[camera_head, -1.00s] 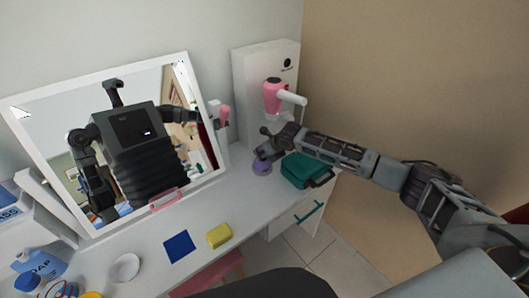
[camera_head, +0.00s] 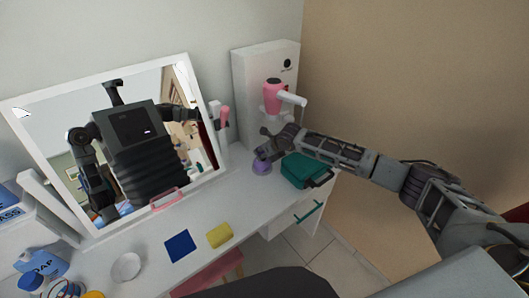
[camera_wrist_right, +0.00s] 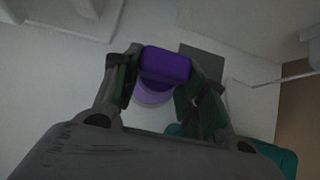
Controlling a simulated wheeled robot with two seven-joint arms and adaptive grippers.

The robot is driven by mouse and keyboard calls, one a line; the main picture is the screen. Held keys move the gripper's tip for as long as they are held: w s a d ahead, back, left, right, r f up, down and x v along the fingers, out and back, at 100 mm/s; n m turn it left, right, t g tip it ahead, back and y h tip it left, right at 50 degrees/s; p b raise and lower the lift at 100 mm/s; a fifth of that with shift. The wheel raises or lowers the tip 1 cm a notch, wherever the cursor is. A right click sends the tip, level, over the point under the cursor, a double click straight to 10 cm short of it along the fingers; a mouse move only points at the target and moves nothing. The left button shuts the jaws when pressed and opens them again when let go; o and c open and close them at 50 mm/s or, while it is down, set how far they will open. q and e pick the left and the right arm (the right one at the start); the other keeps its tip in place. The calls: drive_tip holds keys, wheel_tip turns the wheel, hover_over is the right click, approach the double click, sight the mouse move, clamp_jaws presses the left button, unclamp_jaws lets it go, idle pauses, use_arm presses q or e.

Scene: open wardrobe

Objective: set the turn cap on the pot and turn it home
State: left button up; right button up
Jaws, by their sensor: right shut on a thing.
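The purple pot (camera_head: 262,168) stands on the white table near its right end. In the right wrist view the lighter purple pot (camera_wrist_right: 152,92) shows partly behind the cap. The turn cap (camera_wrist_right: 166,62) is dark purple and sits between the fingertips of my right gripper (camera_wrist_right: 164,74), which is shut on it. In the head view my right gripper (camera_head: 267,153) is just above the pot, and the cap is hard to make out. I cannot tell whether the cap touches the pot. My left gripper is not directly in view.
A teal case (camera_head: 303,171) stands close to the right of the pot. A pink hair dryer (camera_head: 274,97) hangs on a white cabinet (camera_head: 250,85) behind. A framed mirror (camera_head: 203,95) stands at the back. A blue cloth (camera_head: 180,246), yellow sponge (camera_head: 219,235) and white dish (camera_head: 126,267) lie nearer.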

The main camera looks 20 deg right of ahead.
drive_tip(key=shift+p, duration=0.75)
idle(1.2)
drive_tip(key=shift+f+b, duration=0.5)
drive_tip(key=shift+f, duration=0.6)
idle(0.8)
drive_tip(key=o, duration=0.9)
drive_tip(key=shift+r, duration=0.1)
drive_tip(key=shift+v, duration=5.95)
